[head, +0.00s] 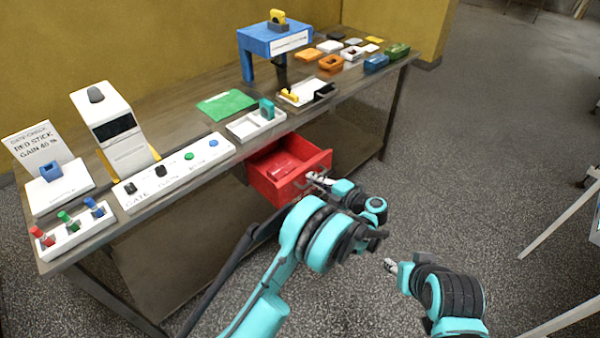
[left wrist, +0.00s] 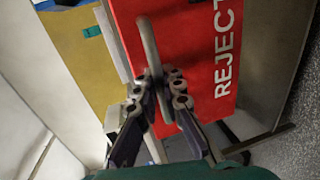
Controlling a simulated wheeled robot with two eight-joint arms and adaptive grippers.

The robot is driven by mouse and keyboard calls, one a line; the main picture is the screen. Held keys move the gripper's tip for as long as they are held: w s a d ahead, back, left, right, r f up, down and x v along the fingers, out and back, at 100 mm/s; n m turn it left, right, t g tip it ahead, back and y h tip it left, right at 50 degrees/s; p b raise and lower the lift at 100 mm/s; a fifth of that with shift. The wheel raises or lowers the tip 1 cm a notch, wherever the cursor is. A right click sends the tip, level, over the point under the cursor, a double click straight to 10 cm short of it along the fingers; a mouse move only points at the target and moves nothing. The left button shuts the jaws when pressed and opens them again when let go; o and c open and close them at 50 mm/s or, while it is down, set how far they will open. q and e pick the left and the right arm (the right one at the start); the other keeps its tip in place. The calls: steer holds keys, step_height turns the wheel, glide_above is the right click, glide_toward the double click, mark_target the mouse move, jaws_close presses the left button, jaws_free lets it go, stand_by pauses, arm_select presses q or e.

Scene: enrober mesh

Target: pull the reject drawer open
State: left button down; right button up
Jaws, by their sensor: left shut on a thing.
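The red reject drawer (head: 265,178) sticks out from under the front edge of the bench, and its inside shows from above. In the left wrist view its red front (left wrist: 195,60) carries the word REJECT and a grey bar handle (left wrist: 150,45). My left gripper (head: 318,179) is at the drawer front, and in the left wrist view its fingers (left wrist: 160,82) are shut on the handle. My right gripper (head: 390,265) is low, away from the bench. Its fingers are too small to read.
The long bench (head: 185,145) carries a white button panel (head: 180,170), a white scanner-like device (head: 115,125), a blue stand (head: 275,40), a green sheet (head: 227,103) and several coloured blocks. The floor (head: 480,150) right of the drawer is free.

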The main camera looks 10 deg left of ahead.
arm_select(q)
steer(key=shift+f+v, duration=0.2)
steer(key=shift+v, duration=0.8)
steer(key=shift+f+v, duration=0.25)
steer(key=shift+v, duration=0.75)
arm_select(e)
steer(key=shift+f, duration=0.2)
arm_select(q)
steer(key=shift+s+d, duration=0.1)
steer(key=shift+d, duration=0.05)
steer(key=c, duration=1.9)
jaws_free()
steer(key=shift+r, duration=0.1)
